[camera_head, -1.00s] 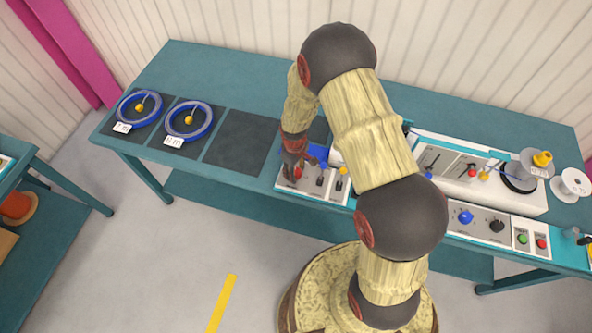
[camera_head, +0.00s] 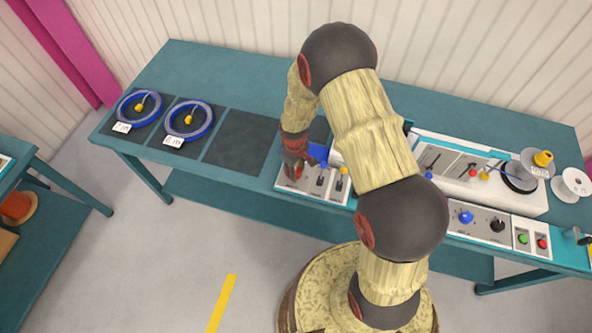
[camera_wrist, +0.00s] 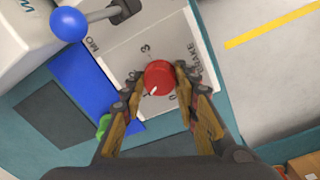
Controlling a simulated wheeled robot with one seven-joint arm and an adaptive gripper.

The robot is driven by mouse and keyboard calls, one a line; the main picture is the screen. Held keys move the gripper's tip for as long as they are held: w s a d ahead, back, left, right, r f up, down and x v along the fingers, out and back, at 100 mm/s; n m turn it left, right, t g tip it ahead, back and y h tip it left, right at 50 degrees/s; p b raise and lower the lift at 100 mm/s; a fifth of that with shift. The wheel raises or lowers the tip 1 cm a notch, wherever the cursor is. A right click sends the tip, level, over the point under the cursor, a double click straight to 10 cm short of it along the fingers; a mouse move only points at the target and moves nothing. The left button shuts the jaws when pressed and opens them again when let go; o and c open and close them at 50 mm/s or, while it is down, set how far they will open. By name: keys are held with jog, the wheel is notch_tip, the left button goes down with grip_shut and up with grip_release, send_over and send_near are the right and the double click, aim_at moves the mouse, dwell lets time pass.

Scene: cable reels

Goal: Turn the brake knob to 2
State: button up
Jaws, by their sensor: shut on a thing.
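The red brake knob (camera_wrist: 160,77) is in the middle of the wrist view, on a pale panel (camera_wrist: 125,45) that carries the word BRAKE. A small white pointer mark on the knob points toward the lower left of that view. A 3 is printed above the knob and what looks like a 0 below it; the other digits are partly hidden by the fingers. My gripper (camera_wrist: 160,82) is shut on the knob, one finger on each side. In the head view my gripper (camera_head: 292,170) is at the left end of the control panel and hides the knob.
A lever with a blue ball (camera_wrist: 69,23) stands close beside the gripper in the wrist view. Small levers (camera_head: 320,181) stand right of the gripper in the head view. Two blue reels (camera_head: 190,119) lie on dark mats at left. A blue knob (camera_head: 466,217) sits farther right.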

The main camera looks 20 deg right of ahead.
jog(key=m+b, duration=0.2)
jog(key=m, duration=0.3)
jog(key=shift+f+m, duration=0.1)
jog(key=shift+m, duration=0.3)
jog(key=m+b, duration=0.1)
jog(key=m, duration=0.4)
jog(key=shift+w, duration=0.1)
jog(key=shift+m, duration=0.3)
jog(key=o, duration=1.1)
jog(key=shift+o, duration=0.3)
notch_tip(320, 180, up, 12)
jog(key=shift+a, duration=0.25)
jog(key=shift+w, duration=0.1)
